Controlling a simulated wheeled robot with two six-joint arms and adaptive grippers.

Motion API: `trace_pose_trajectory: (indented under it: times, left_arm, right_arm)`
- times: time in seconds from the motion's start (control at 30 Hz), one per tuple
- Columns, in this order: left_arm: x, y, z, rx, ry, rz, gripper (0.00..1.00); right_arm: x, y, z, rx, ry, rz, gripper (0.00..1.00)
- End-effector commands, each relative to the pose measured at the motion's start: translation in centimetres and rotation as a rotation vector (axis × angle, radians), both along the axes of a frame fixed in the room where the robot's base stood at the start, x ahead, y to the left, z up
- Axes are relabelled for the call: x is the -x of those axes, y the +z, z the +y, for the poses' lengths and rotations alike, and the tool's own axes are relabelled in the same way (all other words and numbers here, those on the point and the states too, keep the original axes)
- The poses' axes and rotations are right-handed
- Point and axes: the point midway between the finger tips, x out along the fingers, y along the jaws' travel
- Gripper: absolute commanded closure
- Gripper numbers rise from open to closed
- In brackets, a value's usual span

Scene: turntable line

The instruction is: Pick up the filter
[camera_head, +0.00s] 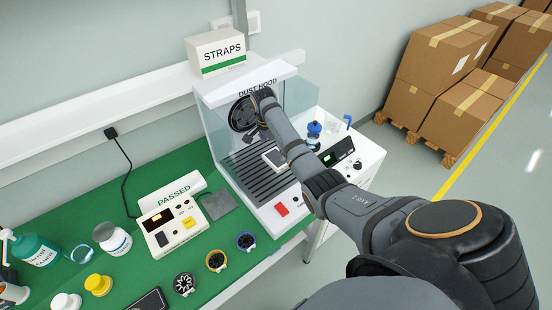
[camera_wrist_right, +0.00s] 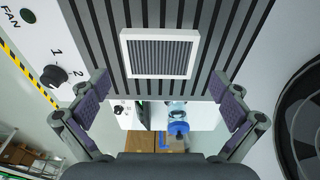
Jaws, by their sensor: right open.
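The filter (camera_wrist_right: 160,53) is a small square panel with a white frame and grey pleats. It lies on the dark slotted grille of the dust hood (camera_head: 262,185). In the head view the filter (camera_head: 274,157) is partly covered by my right arm. My right gripper (camera_head: 257,134) is inside the hood, near the filter. In the right wrist view my right gripper (camera_wrist_right: 163,97) is open and empty, its two padded fingers wide apart. The filter lies ahead of them, between their lines and untouched. My left gripper is not in view.
The hood has clear side panels and a round fan opening (camera_head: 243,114) at its back. A blue-topped bottle (camera_head: 314,129) stands to its right. The green bench (camera_head: 215,255) holds a PASSED device (camera_head: 171,226), jars and small round parts. A STRAPS box (camera_head: 215,51) sits above.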

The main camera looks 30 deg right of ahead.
Motion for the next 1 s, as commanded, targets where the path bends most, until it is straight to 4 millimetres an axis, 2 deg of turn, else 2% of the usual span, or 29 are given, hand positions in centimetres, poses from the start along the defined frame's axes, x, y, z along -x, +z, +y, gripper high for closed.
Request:
trace_pose_trajectory:
  times: [0.03, 0.1, 0.17, 0.27, 0.4, 0.63, 0.93, 1.0]
  left_arm:
    - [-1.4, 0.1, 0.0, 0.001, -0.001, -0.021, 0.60]
    - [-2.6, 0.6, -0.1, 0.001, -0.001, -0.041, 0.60]
    - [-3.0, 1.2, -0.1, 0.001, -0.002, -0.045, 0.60]
    - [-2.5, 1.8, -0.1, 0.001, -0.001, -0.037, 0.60]
    - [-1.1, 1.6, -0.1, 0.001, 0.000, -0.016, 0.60]
    - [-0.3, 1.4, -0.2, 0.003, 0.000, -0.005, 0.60]
    - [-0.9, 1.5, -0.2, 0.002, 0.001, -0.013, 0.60]
    - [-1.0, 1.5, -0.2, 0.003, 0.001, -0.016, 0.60]
  right_arm:
    - [0.0, -0.1, 0.0, 0.000, 0.000, 0.000, 0.00]
    - [0.0, -0.4, -0.1, -0.001, 0.001, 0.002, 0.00]
    - [0.0, -1.1, -0.4, -0.001, 0.000, 0.004, 0.00]
    - [-0.1, -2.9, -0.8, -0.001, 0.000, 0.005, 0.00]
    - [-0.2, -4.8, -1.0, -0.001, 0.002, 0.002, 0.00]
    - [-0.2, -5.2, -1.1, 0.000, 0.002, -0.001, 0.00]
    - [-0.2, -5.2, -1.1, 0.000, 0.002, 0.000, 0.39]
    - [-0.2, -5.2, -1.1, 0.000, 0.002, 0.000, 0.40]
